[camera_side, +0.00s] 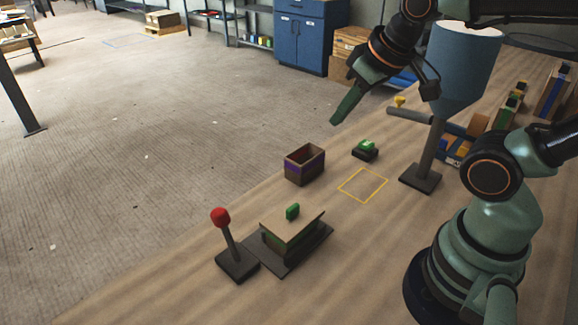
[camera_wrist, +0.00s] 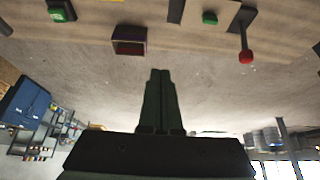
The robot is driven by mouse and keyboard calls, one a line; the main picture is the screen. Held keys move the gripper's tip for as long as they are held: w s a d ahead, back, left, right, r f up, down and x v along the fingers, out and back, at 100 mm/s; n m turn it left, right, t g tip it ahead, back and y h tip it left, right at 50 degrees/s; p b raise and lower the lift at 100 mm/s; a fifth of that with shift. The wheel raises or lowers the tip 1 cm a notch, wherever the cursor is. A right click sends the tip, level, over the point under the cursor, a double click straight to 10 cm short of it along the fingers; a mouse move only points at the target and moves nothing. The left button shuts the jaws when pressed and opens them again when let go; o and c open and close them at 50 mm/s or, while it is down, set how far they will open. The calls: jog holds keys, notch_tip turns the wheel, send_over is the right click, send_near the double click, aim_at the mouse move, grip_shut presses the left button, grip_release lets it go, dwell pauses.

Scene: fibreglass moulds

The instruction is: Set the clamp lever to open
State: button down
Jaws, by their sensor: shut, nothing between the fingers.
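The clamp lever (camera_side: 228,236) has a grey shaft and a red ball knob, and rises from a dark square base at the front left of the table. Its shaft leans slightly to the left in the side view. It also shows in the wrist view, where the lever (camera_wrist: 245,45) is at the upper right. Beside it is a mould (camera_side: 290,240) on a dark plate with a green block on top. In the wrist view my gripper (camera_wrist: 160,72) points away from the lever.
A small open wooden box (camera_side: 305,165) with a purple band stands behind the mould. A green button on a black base (camera_side: 365,149) and a yellow square outline (camera_side: 363,185) lie to its right. A blue hopper on a stand (camera_side: 428,165) rises further right.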

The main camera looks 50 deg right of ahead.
jog(key=c, duration=0.9)
grip_release()
jog(key=shift+w+a, duration=0.1)
jog(key=o, duration=0.4)
jog(key=shift+w+a+r, duration=0.1)
jog(key=shift+w+a, duration=0.15)
jog(key=shift+a, duration=0.05)
jog(key=g, duration=0.6)
send_near(222, 224)
jog(key=shift+w+d+r, duration=0.25)
jog(key=shift+w+d, duration=0.35)
jog(key=shift+a+f, duration=0.25)
jog(key=shift+f, duration=0.2)
notch_tip(222, 224, down, 11)
jog(key=shift+f, duration=0.25)
grip_shut()
